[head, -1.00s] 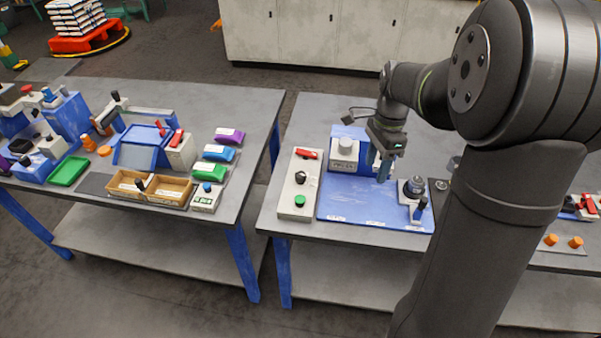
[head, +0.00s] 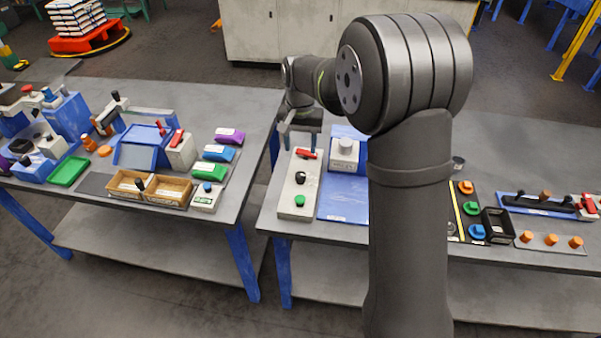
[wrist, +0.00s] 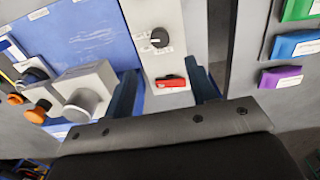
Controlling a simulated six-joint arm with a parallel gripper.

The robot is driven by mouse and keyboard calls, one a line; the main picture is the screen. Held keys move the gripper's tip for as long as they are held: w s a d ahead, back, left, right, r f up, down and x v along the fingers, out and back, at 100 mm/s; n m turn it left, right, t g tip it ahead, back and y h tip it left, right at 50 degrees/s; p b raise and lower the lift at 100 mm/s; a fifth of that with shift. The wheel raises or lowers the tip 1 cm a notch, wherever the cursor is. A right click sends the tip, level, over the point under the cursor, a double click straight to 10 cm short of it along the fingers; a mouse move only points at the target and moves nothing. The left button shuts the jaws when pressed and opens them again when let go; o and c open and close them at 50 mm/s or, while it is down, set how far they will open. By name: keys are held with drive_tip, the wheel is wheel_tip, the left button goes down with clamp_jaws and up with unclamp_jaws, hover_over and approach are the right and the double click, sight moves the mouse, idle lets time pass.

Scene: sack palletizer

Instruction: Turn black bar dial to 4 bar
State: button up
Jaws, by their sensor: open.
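The black dial (head: 300,178) sits in the middle of the narrow light-grey panel (head: 287,200). In the wrist view the dial (wrist: 159,37) is a round black knob with a pale mark; the small labels around it are unreadable. My gripper (head: 299,146) is open and empty above the panel's far end, around the red switch. In the wrist view my gripper's blue fingers (wrist: 161,72) stand apart on either side of the panel, with the red switch (wrist: 171,82) between them. The dial lies beyond the fingertips in that view.
A blue plate (head: 342,200) with a grey knobbed block (head: 344,154) stands just right of the panel. My arm hides part of this table. A gap separates it from the left table (head: 215,100).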

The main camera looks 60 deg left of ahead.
sight(300, 174)
wheel_tip(300, 174, down, 12)
drive_tip(key=shift+r, duration=0.25)
drive_tip(key=c, duration=1)
drive_tip(key=shift+o, duration=0.2)
drive_tip(key=shift+n, duration=0.4)
drive_tip(key=n, duration=0.4)
drive_tip(key=shift+n, duration=2.5)
